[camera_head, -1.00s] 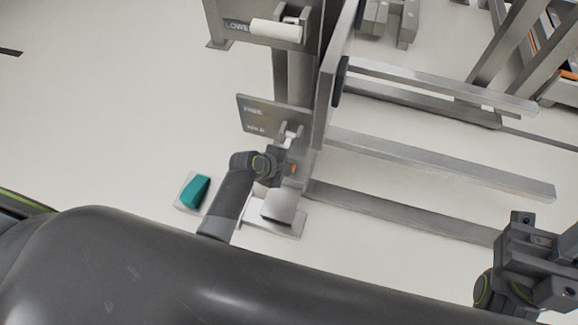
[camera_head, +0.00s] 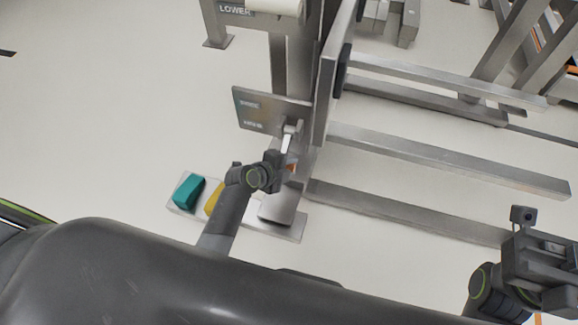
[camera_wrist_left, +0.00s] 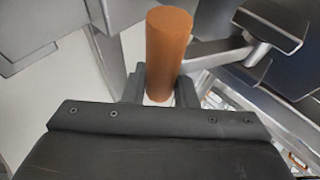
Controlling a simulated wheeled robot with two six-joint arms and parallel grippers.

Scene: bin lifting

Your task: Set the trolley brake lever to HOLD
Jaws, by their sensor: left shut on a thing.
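The trolley brake lever (camera_head: 288,141) is a pale metal arm in front of a grey label plate (camera_head: 268,104). The plate carries two small labels, one above the other; the upper seems to read FREE, the lower is hard to read. My left gripper (camera_head: 283,164) is shut on the lever's orange handle, which is mostly hidden in the head view. In the left wrist view the handle is an orange cylinder (camera_wrist_left: 168,48) standing up between the fingers (camera_wrist_left: 159,88). The lever hangs downward below the plate. My right gripper (camera_head: 545,262) is at the lower right, away from the trolley; its jaws are unclear.
A teal block (camera_head: 189,192) and a partly hidden yellow one sit on a metal floor plate (camera_head: 289,231) beside my left forearm. Metal rails (camera_head: 450,160) extend right. The floor at left is clear.

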